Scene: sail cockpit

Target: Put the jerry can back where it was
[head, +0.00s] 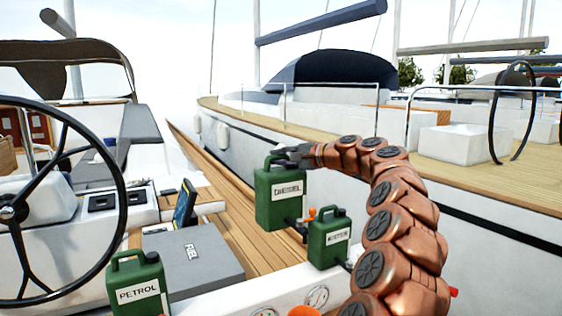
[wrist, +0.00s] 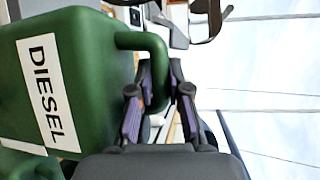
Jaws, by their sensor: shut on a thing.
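A green jerry can labelled DIESEL (head: 278,212) hangs upright from my gripper (head: 284,156) in the head view, near the middle. In the wrist view the DIESEL can (wrist: 92,60) fills the left side. My gripper (wrist: 160,95) is shut there on the can's handle, one finger on each side. A smaller green can (head: 329,240) stands just right of and below the held can; its label is too blurred to read. A green can labelled PETROL (head: 138,285) stands at the lower left.
A grey box marked FUEL (head: 192,258) lies between the PETROL can and the held can. A black steering wheel (head: 118,205) is at the left. Teak side deck (head: 245,258) runs behind the box. A neighbouring boat (head: 240,145) lies beyond.

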